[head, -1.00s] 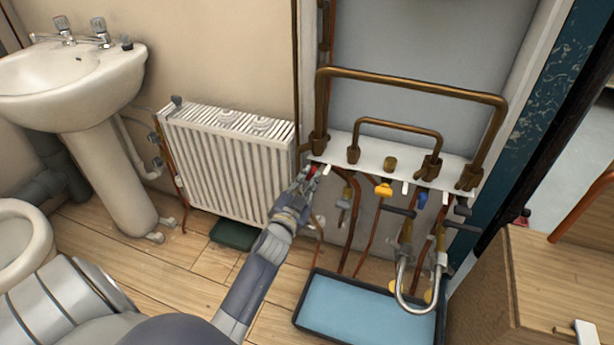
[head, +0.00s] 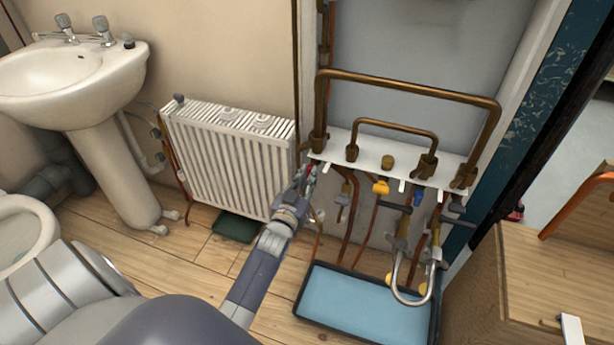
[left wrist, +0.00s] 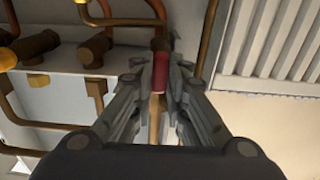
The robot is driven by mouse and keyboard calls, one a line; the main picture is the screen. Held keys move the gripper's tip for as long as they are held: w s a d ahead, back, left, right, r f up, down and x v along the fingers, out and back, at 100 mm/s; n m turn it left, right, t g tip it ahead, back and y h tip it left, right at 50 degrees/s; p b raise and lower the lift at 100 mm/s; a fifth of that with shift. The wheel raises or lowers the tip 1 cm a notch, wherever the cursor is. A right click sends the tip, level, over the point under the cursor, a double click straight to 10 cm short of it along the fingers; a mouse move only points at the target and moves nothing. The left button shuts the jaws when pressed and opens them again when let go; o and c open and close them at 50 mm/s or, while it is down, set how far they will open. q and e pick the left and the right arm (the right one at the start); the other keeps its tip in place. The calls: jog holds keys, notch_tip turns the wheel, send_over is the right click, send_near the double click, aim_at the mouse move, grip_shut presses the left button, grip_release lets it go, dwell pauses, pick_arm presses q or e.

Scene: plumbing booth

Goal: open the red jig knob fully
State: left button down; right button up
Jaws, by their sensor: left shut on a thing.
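The red jig knob (left wrist: 161,70) shows between the fingers of my left gripper (left wrist: 161,80) in the left wrist view. My left gripper is shut on it, with a finger on each side. In the head view my left gripper (head: 306,178) is at the left end of the white jig shelf (head: 376,163), under the large brass pipe loop. There only a small bit of red shows at the fingertips, and the gripper hides most of the knob. How far the knob is turned I cannot tell. My right gripper is not in view.
A yellow knob (head: 381,187) and a blue knob (head: 417,198) hang under the shelf to the right. A white radiator (head: 225,155) stands close on the left. A blue tray (head: 365,308) lies on the floor below. A wooden cabinet (head: 540,270) stands at right.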

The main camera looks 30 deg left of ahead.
pick_arm(q)
jog(key=shift+f, duration=0.1)
jog(key=c, duration=1.6)
grip_release()
jog(key=shift+s, duration=0.1)
jog(key=v, duration=1.2)
